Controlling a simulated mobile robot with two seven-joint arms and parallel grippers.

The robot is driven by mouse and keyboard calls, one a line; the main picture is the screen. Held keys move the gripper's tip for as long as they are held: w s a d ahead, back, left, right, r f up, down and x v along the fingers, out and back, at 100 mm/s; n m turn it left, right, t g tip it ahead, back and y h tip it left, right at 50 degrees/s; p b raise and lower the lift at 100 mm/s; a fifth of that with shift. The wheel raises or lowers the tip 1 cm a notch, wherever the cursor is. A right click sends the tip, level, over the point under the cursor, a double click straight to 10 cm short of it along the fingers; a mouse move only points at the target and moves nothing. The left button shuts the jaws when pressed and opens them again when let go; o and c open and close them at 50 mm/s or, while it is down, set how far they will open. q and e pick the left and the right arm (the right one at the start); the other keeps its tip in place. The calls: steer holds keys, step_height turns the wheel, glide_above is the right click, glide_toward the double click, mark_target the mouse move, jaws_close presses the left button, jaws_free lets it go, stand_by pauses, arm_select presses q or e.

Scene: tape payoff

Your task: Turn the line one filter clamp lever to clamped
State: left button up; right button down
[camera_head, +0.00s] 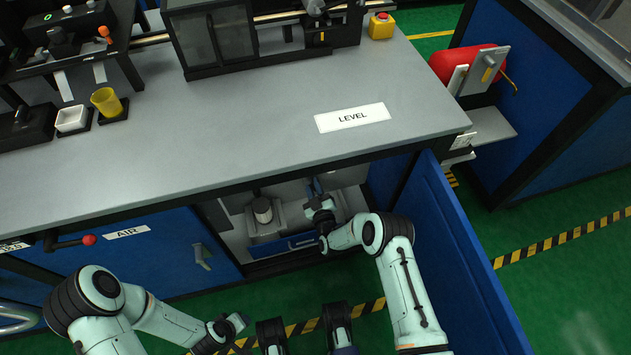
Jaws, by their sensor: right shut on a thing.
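An open cabinet under the grey bench holds a filter unit with a pale, dark-topped cylinder (262,210) on its left. A blue lever (316,187) stands up in the right part of the cabinet. My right gripper (318,203) reaches into the cabinet and is shut on the blue lever; its fingers hide the lower part and the pivot. Any marking for the clamped position is too small or hidden to read. My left gripper (240,322) hangs low in front of the bench, away from the cabinet; its fingers are too unclear to judge.
The blue cabinet door (455,260) stands open just right of my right arm. The grey bench top (230,130) lies above, with a LEVEL label (352,117). A red-knobbed handle (88,240) sticks out beside the AIR label (127,232). Green floor lies in front.

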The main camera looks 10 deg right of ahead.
steer(key=shift+a+f+m+b, duration=0.15)
steer(key=shift+a+m+b, duration=0.1)
steer(key=shift+m, duration=0.35)
steer(key=shift+a+f+m+b, duration=0.1)
steer(key=shift+a+f+m, duration=0.1)
steer(key=shift+m, duration=0.4)
arm_select(q)
steer(key=shift+g, duration=0.6)
steer(key=shift+s+a+f+b, duration=0.2)
steer(key=shift+s+f+b, duration=0.1)
steer(key=shift+s+f, duration=1.15)
arm_select(e)
steer(key=shift+s+a+m, duration=0.1)
steer(key=shift+a+m, duration=0.35)
steer(key=shift+m, duration=0.65)
arm_select(q)
steer(key=shift+s, duration=0.2)
arm_select(e)
steer(key=shift+a, duration=0.1)
steer(key=c, duration=1.1)
jaws_free()
steer(key=shift+r, duration=0.1)
